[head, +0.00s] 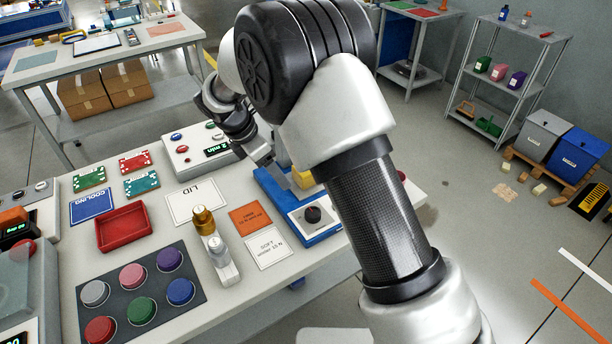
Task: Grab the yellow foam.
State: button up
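A small yellow block (304,179), which looks like the foam, shows in the head view on the blue test fixture (268,186). My arm hides part of both, so I cannot see the block's full shape. My gripper (264,160) points down at the back left of the fixture, to the left of the yellow block in the picture. It appears apart from the block. Its fingers are small and dark here, and I cannot tell whether they are open or shut.
A control box (194,148) stands left of my gripper. A red tray (124,228), a gold-topped metal piece (204,221) and a dark pad (139,307) with several coloured discs share the table. Flat cards lie between them.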

jog(key=w+d, duration=0.2)
jog(key=d, duration=0.1)
jog(key=w+d, duration=0.1)
jog(key=d, duration=0.1)
jog(key=shift+w, duration=0.25)
jog(key=x, duration=0.5)
jog(key=shift+d, duration=0.1)
jog(key=c, duration=1.1)
jog(key=shift+r, duration=0.1)
